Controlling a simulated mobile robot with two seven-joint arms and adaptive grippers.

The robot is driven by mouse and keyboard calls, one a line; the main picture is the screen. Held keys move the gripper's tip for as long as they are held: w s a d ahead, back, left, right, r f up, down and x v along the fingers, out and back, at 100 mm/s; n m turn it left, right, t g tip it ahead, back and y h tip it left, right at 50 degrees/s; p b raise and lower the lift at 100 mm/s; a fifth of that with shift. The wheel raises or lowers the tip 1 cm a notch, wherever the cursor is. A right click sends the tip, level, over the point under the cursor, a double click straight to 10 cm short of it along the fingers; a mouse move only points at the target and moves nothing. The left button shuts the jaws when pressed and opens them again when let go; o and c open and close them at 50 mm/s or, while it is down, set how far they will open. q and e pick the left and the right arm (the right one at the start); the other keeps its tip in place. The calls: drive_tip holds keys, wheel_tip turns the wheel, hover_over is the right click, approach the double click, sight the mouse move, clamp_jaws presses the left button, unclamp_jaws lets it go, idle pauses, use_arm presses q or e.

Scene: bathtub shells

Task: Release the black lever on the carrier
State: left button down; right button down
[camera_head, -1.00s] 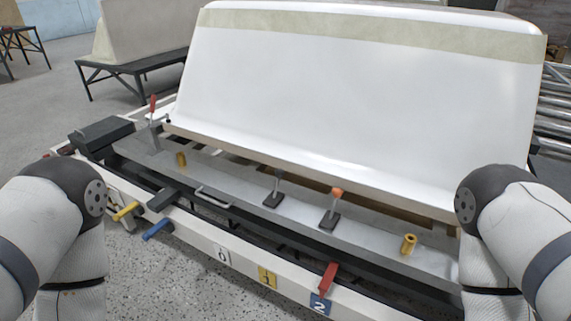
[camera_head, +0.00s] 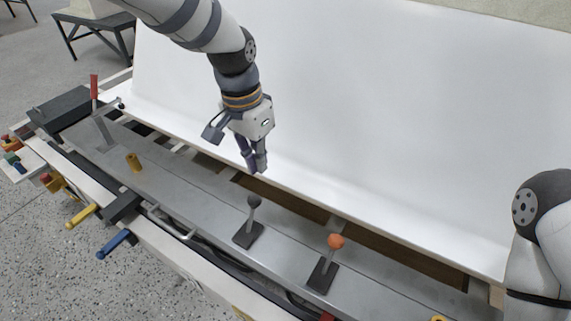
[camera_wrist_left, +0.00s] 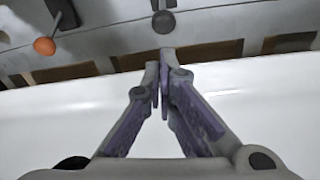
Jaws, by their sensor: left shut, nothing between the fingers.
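The black lever (camera_head: 252,203) has a dark round knob on a short rod and stands on a dark base plate on the carrier (camera_head: 200,210). In the left wrist view the black knob (camera_wrist_left: 164,21) is just ahead of the fingertips, with a small gap in the picture. My left gripper (camera_head: 257,168) is shut and empty, pointing down above the rear edge of the carrier, behind the lever. Its closed fingers also show in the left wrist view (camera_wrist_left: 163,62). My right gripper is out of view; only part of my right arm shows at the right edge.
An orange-knobbed lever (camera_head: 335,241) stands to the right of the black one. The large white shell (camera_head: 380,110) rises close behind. Blue (camera_head: 113,244) and yellow (camera_head: 81,215) handles stick out in front.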

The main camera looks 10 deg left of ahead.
sight(253, 210)
use_arm(q)
drive_tip(key=shift+w+d+r, duration=0.1)
drive_tip(key=shift+w+r, duration=0.2)
drive_tip(key=shift+r, duration=0.35)
wheel_tip(253, 210, down, 10)
drive_tip(key=b, duration=0.1)
drive_tip(key=shift+w+d, duration=0.4)
drive_tip(key=shift+d, duration=0.05)
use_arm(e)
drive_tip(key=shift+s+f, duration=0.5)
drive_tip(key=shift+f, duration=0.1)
